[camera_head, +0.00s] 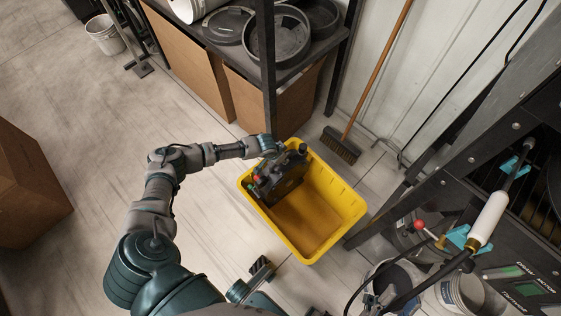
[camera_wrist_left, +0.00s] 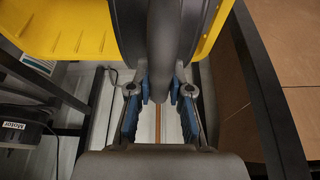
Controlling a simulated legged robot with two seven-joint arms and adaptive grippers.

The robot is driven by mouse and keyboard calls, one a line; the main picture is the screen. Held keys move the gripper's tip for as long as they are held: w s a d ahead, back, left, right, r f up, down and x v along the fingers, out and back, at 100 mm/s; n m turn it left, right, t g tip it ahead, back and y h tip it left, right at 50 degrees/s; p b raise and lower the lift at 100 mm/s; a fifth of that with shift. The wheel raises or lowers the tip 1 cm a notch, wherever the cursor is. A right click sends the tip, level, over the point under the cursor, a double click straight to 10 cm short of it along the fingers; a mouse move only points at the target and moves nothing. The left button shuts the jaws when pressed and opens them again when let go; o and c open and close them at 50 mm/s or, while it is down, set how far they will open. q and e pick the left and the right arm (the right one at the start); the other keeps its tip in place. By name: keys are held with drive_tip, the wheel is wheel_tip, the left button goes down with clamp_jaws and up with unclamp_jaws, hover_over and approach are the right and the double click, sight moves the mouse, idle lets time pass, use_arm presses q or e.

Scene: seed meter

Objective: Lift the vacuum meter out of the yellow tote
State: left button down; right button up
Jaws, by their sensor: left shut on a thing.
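The vacuum meter (camera_head: 279,180), a dark unit with small red and green details, is at the left side of the yellow tote (camera_head: 345,205). Whether it touches the tote's floor cannot be told. My left gripper (camera_head: 274,149) reaches over the tote's back left rim. In the left wrist view, its blue-padded fingers (camera_wrist_left: 160,92) are on both sides of the meter's dark rounded handle (camera_wrist_left: 160,50), with yellow tote wall (camera_wrist_left: 65,25) behind. My right gripper (camera_head: 262,267) is low over the floor in front of the tote, apart from it; its finger opening is unclear.
A shelf rack (camera_head: 268,75) with black pans stands behind the tote. A broom (camera_head: 342,145) leans on the wall at back right. A dark machine frame (camera_head: 450,190) and buckets (camera_head: 462,295) are close on the right. Floor left of the tote is clear.

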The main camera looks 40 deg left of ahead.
use_arm(q)
drive_tip(key=r+p, duration=0.2)
drive_tip(key=r, duration=0.1)
drive_tip(key=r+p, duration=0.1)
drive_tip(key=r, duration=0.1)
drive_tip(key=shift+w+r, duration=0.2)
drive_tip(key=shift+w, duration=0.05)
wheel_tip(320, 180, up, 4)
drive_tip(key=p, duration=0.3)
drive_tip(key=shift+f, duration=0.15)
use_arm(e)
drive_tip(key=w+f+n+g+h, duration=0.2)
drive_tip(key=w+f+g, duration=0.2)
drive_tip(key=f+g, duration=0.8)
drive_tip(key=s+d+f+g+h+p, duration=0.2)
drive_tip(key=s+d+f+g+p, duration=0.15)
drive_tip(key=s+f+g, duration=0.35)
drive_tip(key=s+d+f+g+h+p, duration=0.1)
drive_tip(key=s+d+f+g+p, duration=0.25)
drive_tip(key=s+g, duration=0.4)
use_arm(q)
wheel_tip(320, 180, up, 14)
drive_tip(key=p, duration=0.5)
use_arm(e)
drive_tip(key=s+f+t, duration=0.1)
drive_tip(key=s+f, duration=0.2)
drive_tip(key=f, duration=1.1)
drive_tip(key=shift+a+f, duration=0.2)
drive_tip(key=shift+a, duration=0.15)
